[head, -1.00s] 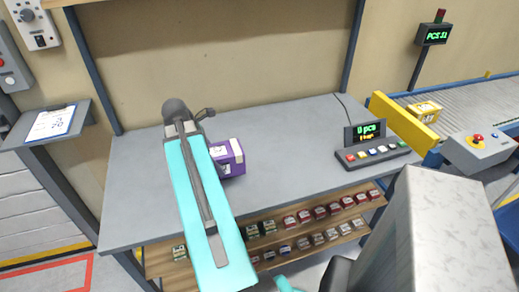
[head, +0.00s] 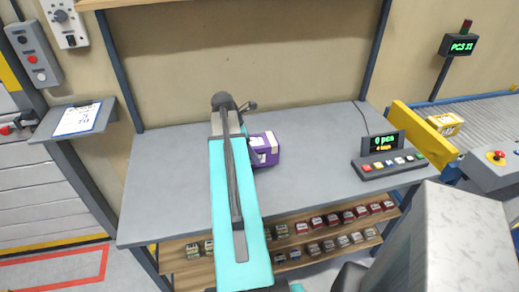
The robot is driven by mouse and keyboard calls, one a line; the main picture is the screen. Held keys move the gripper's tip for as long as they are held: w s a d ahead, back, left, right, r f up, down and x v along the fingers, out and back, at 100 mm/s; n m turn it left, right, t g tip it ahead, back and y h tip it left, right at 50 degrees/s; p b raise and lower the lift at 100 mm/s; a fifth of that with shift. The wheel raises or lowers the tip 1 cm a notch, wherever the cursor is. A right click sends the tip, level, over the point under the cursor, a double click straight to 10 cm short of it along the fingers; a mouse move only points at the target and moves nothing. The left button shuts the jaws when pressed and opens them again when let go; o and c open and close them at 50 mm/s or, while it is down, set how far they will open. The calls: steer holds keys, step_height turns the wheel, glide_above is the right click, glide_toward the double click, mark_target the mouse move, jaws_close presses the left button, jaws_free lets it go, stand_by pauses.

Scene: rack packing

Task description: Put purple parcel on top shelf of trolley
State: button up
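The purple parcel (head: 267,148), with white markings, shows just right of my turquoise arm, over the grey worktable. Its left part is hidden behind the arm. My arm reaches out over the table and covers my gripper, so the fingers do not show. The parcel keeps its place beside the arm end as the arm moves, which points to it being held. Whether it touches the tabletop I cannot tell. No trolley shows in this view.
The grey worktable (head: 320,185) is mostly bare. A button console with a display (head: 390,160) stands at its right. Small boxes fill a wooden shelf (head: 180,262) below. A conveyor (head: 490,118) with a yellow box (head: 445,124) lies at the right. A clipboard ledge (head: 78,120) is at the left.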

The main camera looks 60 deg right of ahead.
mark_target(252, 137)
steer(key=d, duration=0.2)
steer(key=s+d+p, duration=0.1)
steer(key=d, duration=0.1)
steer(key=shift+s+d+f, duration=0.15)
steer(key=shift+d+f, duration=0.05)
steer(key=shift+d, duration=0.2)
steer(key=shift+f+p, duration=0.7)
steer(key=shift+f, duration=1.05)
steer(key=shift+f, duration=0.1)
steer(key=o, duration=1.5)
steer(key=shift+c, duration=0.2)
steer(key=shift+r, duration=0.2)
steer(key=shift+b+v, duration=1.55)
steer(key=shift+v, duration=4.4)
